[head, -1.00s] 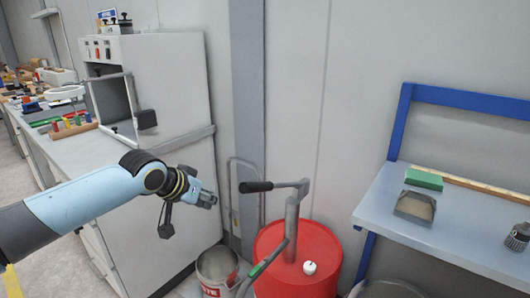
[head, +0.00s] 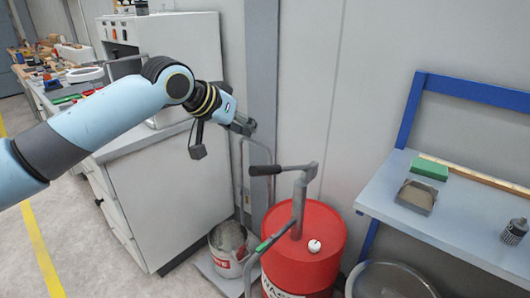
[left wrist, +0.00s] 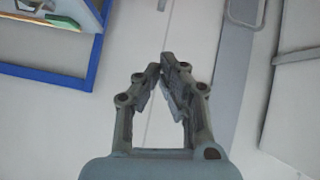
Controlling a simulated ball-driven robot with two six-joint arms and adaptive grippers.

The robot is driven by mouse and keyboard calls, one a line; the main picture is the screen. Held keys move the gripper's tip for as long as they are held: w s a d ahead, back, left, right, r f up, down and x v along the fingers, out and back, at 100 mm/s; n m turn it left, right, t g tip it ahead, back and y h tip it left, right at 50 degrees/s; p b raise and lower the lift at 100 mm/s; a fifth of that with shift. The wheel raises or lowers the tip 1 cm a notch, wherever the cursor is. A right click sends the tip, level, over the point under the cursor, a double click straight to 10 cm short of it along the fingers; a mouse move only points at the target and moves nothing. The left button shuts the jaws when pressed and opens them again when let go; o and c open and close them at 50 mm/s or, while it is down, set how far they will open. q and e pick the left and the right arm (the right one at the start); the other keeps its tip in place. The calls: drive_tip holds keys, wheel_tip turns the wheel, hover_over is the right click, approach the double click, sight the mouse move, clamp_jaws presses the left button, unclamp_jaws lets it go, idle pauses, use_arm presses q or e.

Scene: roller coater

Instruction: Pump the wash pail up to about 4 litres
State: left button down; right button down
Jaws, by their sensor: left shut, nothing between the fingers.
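A red drum (head: 318,256) stands on the floor with a grey hand pump (head: 299,207) on its top. The pump's crank lever has a black grip (head: 265,170) that points left. A hose with a green part (head: 264,245) runs from the pump down to the left. My right gripper is not in view.
A grey cabinet (head: 170,200) stands left of the pail. A blue-framed bench (head: 430,215) at the right holds a green block (head: 429,167) and a dustpan-like tray. A round grey bin (head: 390,282) stands below it.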

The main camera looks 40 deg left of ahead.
use_arm(q)
drive_tip(key=x, duration=0.7)
drive_tip(key=shift+w+d+f+p, duration=0.1)
drive_tip(key=shift+w+p, duration=0.1)
drive_tip(key=shift+p, duration=0.15)
drive_tip(key=f, duration=0.2)
drive_tip(key=f+p, duration=0.1)
drive_tip(key=shift+s+d+f, duration=0.1)
drive_tip(key=shift+s+d, duration=0.2)
drive_tip(key=shift+s, duration=0.05)
drive_tip(key=shift+s+f, duration=0.35)
drive_tip(key=shift+f, duration=0.05)
drive_tip(key=shift+w+f, duration=0.1)
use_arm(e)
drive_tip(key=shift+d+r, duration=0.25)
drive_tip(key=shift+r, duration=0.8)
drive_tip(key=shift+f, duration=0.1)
